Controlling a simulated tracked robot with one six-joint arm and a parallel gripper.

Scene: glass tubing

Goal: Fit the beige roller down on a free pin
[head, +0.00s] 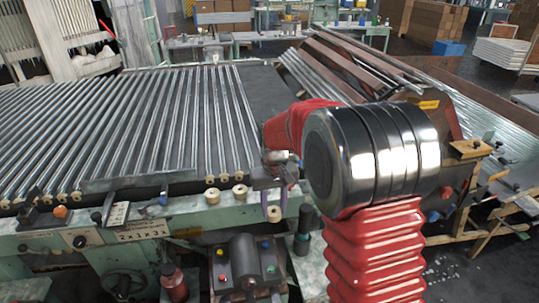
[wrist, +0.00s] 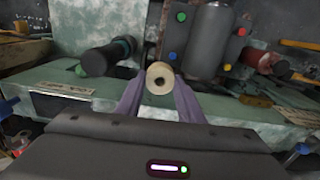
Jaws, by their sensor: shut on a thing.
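My gripper (head: 272,196) is shut on a beige roller (head: 274,214) and holds it low, in front of the green machine's edge. In the wrist view the roller (wrist: 160,78) sits between the two purple fingers (wrist: 158,96), with its round, holed end facing the camera. Two similar beige rollers, one nearer my gripper (head: 240,191) and one to its left (head: 212,196), stand on the machine's edge to the left. Smaller beige rollers (head: 77,195) show at the near ends of the glass tubes. I cannot make out a bare pin in either view.
A bed of parallel glass tubes (head: 150,120) fills the left. A grey motor-like box (head: 245,265) with coloured buttons stands below my gripper. A dark bottle (head: 303,225) is close to its right. A red bottle (head: 174,283) stands at the lower left.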

